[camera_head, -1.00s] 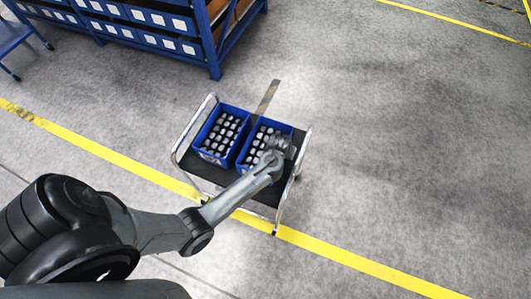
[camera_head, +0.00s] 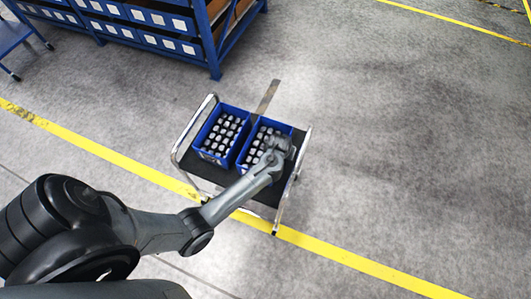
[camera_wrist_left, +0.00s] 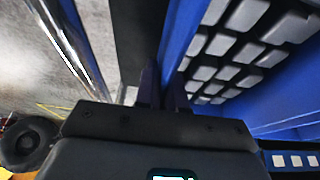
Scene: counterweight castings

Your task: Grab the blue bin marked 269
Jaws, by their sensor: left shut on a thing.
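Two blue bins full of grey castings stand side by side on a cart. The right bin (camera_head: 277,123) is partly hidden by my left wrist; the left bin (camera_head: 236,110) is apart from my arm. My left gripper (camera_wrist_left: 163,88) is shut on the right bin's outer wall, which rises between its dark fingers. That bin's blue wall (camera_wrist_left: 183,35) and its castings (camera_wrist_left: 225,60) also show in the left wrist view. I cannot read the number 269 on either bin. My right gripper is not in view.
The cart (camera_head: 265,200) has a dark deck and silver tube handles at its left and right ends. A blue rack (camera_head: 150,40) with labelled bins stands at the back left. A yellow floor line (camera_head: 350,262) passes under the cart's near side. Floor to the right is clear.

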